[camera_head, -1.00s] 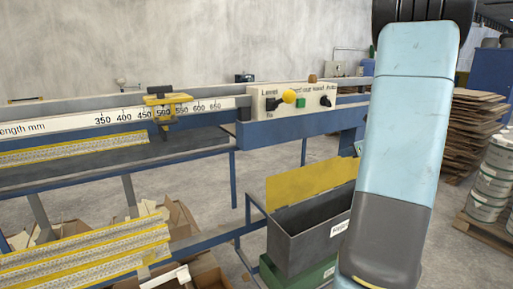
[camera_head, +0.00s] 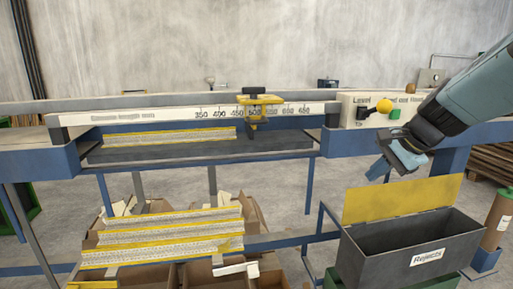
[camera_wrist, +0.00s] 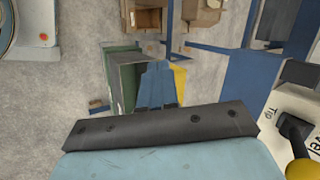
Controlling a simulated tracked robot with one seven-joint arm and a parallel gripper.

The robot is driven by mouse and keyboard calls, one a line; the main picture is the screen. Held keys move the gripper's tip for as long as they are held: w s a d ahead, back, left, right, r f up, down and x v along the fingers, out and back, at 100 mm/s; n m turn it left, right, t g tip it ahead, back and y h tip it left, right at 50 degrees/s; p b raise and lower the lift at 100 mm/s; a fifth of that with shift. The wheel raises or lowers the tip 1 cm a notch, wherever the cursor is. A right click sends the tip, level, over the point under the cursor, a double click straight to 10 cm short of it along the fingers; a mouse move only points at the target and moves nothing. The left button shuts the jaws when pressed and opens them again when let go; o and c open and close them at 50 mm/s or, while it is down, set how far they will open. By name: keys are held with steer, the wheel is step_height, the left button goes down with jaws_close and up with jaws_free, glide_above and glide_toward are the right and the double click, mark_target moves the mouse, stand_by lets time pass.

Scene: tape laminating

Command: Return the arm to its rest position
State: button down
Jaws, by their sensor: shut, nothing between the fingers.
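My gripper (camera_head: 384,172) is at the right in the head view, on the end of my light-blue and dark-grey arm. It hangs above the rejects bin, in front of the blue bench beam. In the wrist view my gripper's blue fingers (camera_wrist: 157,98) are together with nothing between them. The grey rejects bin (camera_head: 415,245) with its yellow back plate (camera_head: 400,199) stands below my gripper. My arm partly hides the control panel.
The cream control panel (camera_head: 352,112) has a yellow knob (camera_head: 384,106) close to my arm. A yellow stop (camera_head: 256,101) sits on the scale rail (camera_head: 180,116). Yellow-edged strips (camera_head: 165,235) lie at the lower left. Brown stacked sheets (camera_head: 490,163) stand at the far right.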

steer(key=s+a+n+h, duration=0.3)
steer(key=s+a+n, duration=0.2)
steer(key=s+n, duration=0.7)
steer(key=shift+s+r+n+h, duration=0.3)
steer(key=shift+s+r+h, duration=0.05)
steer(key=shift+r+h, duration=0.05)
steer(key=shift+d, duration=0.2)
